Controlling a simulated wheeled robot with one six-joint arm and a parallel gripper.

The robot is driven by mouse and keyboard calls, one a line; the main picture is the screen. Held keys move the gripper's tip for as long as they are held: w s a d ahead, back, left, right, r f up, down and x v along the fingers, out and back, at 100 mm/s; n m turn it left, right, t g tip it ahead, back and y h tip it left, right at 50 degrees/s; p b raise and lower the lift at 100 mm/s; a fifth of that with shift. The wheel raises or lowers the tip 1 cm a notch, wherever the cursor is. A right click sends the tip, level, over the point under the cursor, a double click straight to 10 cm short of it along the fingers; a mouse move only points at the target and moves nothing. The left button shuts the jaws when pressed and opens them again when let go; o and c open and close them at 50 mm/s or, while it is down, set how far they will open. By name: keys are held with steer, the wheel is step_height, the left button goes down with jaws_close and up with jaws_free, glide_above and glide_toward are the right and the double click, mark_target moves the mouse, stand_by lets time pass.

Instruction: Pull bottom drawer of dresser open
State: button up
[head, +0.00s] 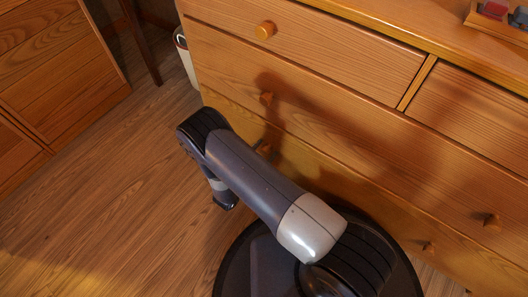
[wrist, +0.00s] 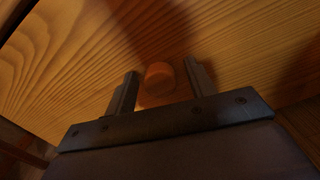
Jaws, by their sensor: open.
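The wooden dresser (head: 345,75) fills the right of the head view. In the wrist view, my gripper (wrist: 160,66) is open, with one finger on each side of a round orange-brown knob (wrist: 159,77). In the head view my arm hides the gripper's fingers.
Higher drawers have knobs too, such as the middle drawer's left knob (head: 267,98). A white bin (head: 187,60) stands beside the dresser. Another wooden cabinet (head: 60,60) is at the far left. The wood floor (head: 120,190) between is clear.

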jaws_close()
stand_by(0.5)
